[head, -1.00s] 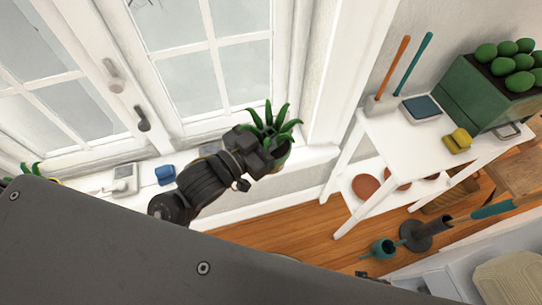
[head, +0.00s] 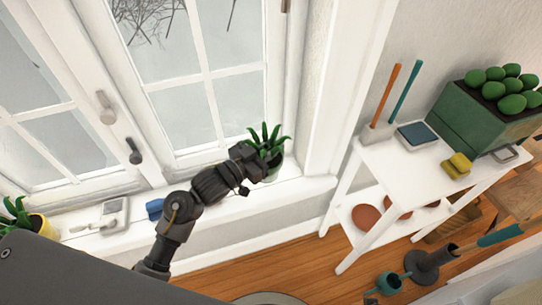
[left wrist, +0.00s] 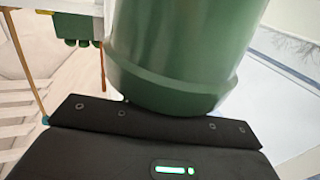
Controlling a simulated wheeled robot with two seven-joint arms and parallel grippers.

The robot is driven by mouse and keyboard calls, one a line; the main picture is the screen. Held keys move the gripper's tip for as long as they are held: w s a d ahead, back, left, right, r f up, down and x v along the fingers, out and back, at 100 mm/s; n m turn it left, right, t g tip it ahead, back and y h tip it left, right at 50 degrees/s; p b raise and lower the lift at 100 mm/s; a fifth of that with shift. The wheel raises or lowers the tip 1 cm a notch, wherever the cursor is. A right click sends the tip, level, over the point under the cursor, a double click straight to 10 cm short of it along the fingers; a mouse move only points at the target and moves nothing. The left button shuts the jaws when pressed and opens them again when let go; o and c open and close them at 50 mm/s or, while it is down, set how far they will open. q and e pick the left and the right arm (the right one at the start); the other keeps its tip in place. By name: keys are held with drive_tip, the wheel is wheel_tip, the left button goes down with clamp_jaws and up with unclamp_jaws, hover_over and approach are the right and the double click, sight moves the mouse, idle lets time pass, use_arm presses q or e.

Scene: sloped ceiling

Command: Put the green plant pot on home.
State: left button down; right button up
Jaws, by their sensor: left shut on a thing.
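The green plant pot (head: 275,170) holds a spiky green plant (head: 267,141). In the head view it is at the right end of the white windowsill (head: 228,200), close to the window frame. My left gripper (head: 260,165) is shut on the pot from the left and hides part of it. The pot looks roughly upright; I cannot tell whether its base touches the sill. In the left wrist view the pot (left wrist: 175,55) fills the upper middle, right by the gripper. My right gripper is not in view. No marked home spot can be made out.
On the sill to the left are a yellow pot (head: 45,227) with a plant, a small white device (head: 114,213) and a blue object (head: 154,208). A white shelf (head: 385,150) stands right with tools, a yellow object (head: 456,166) and a green planter (head: 480,120).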

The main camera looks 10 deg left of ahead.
use_arm(q)
drive_tip(key=shift+w+a+f, duration=0.2)
drive_tip(key=shift+w+f, duration=0.45)
drive_tip(key=shift+f, duration=0.05)
drive_tip(key=shift+f+b, duration=0.45)
drive_tip(key=shift+f, duration=1)
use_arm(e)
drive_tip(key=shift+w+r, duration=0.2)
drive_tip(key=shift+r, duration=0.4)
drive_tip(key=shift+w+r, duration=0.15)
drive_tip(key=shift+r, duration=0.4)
use_arm(q)
drive_tip(key=shift+f, duration=0.15)
drive_tip(key=c, duration=1.3)
unclamp_jaws()
drive_tip(key=shift+f, duration=0.1)
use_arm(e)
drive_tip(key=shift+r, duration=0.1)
use_arm(q)
drive_tip(key=shift+s+a, duration=0.1)
drive_tip(key=shift+s, duration=0.1)
drive_tip(key=v, duration=1.1)
drive_tip(key=shift+s+a+p, duration=0.2)
drive_tip(key=shift+s+p, duration=0.05)
drive_tip(key=shift+p, duration=0.05)
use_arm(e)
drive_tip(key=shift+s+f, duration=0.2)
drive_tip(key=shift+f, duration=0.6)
